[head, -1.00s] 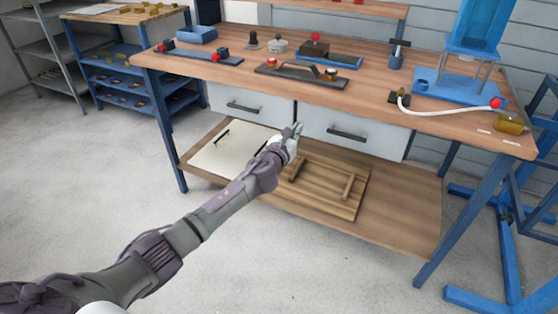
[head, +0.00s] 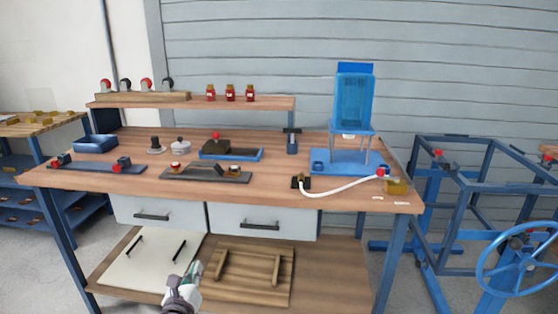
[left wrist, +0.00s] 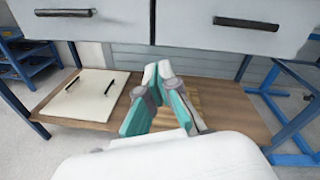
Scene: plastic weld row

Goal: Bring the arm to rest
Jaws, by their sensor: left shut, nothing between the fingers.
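My left gripper (head: 190,272) shows at the bottom of the head view, in front of the workbench's lower shelf. It is shut and empty. In the left wrist view its fingers (left wrist: 158,72) come together at the tips, below the drawers, with the lower shelf (left wrist: 225,115) behind them. Most of the left arm is outside the head view. My right gripper is in neither view.
The workbench top (head: 290,185) carries fixtures, a blue hopper stand (head: 355,95) and a white hose (head: 340,184). Two closed drawers (head: 265,221) hang under it. A wooden panel (head: 245,285) and a white panel (head: 150,263) lie on the shelf. A blue frame with a handwheel (head: 520,262) stands right.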

